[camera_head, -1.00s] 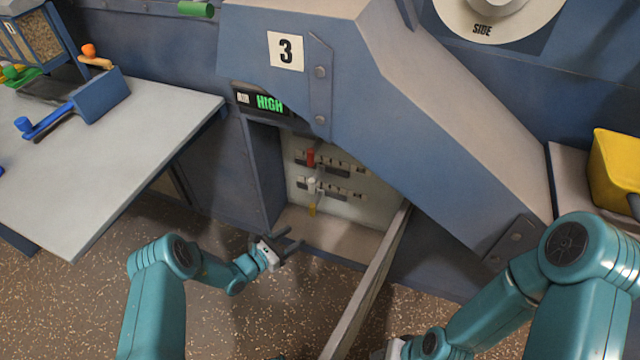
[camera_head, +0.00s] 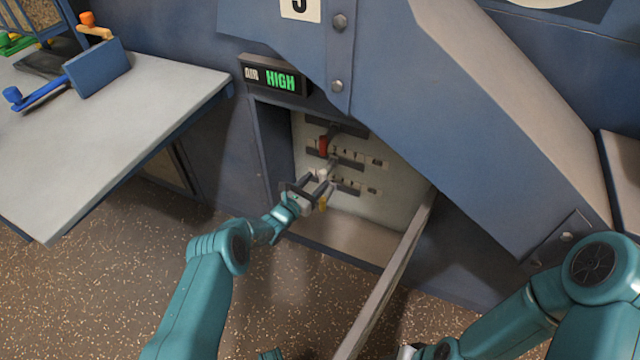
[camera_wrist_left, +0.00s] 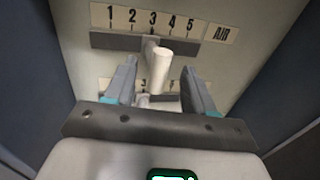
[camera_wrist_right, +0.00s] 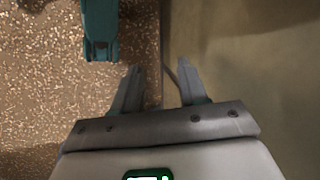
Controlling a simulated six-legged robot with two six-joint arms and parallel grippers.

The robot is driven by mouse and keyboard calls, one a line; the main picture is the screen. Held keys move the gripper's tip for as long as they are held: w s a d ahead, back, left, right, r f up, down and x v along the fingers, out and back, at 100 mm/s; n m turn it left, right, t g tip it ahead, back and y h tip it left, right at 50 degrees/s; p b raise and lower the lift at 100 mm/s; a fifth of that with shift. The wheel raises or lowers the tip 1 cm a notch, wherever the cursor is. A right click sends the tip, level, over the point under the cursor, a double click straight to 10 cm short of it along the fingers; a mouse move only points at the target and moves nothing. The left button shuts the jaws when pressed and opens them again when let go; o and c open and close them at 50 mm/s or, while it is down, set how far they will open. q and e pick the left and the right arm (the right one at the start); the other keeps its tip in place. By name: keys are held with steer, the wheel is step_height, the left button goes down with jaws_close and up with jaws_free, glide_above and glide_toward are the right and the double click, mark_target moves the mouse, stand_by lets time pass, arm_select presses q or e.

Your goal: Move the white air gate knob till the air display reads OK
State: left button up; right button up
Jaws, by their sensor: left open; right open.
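The white air gate knob (camera_wrist_left: 160,68) sticks out of its slot under the 3 of a 1-to-5 scale marked AIR (camera_wrist_left: 220,33). It also shows small in the head view (camera_head: 322,174). My left gripper (camera_wrist_left: 159,72) is open, its fingertips on either side of the knob with gaps left and right. In the head view my left gripper (camera_head: 318,184) reaches into the recess. The air display (camera_head: 273,78) reads HIGH in green. My right gripper (camera_wrist_right: 157,78) is open and empty, low over the floor.
A slanted panel edge (camera_head: 385,285) stands to the right of the recess. A grey table (camera_head: 100,130) is at left.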

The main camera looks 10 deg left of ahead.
mark_target(321, 177)
arm_select(q)
steer(key=shift+b+x, duration=0.7)
steer(key=shift+x, duration=0.5)
steer(key=shift+w+d, duration=0.15)
steer(key=shift+w, duration=0.2)
jaws_close()
steer(key=a+b, duration=0.3)
steer(key=shift+w+a, duration=0.25)
steer(key=shift+w, duration=0.1)
jaws_free()
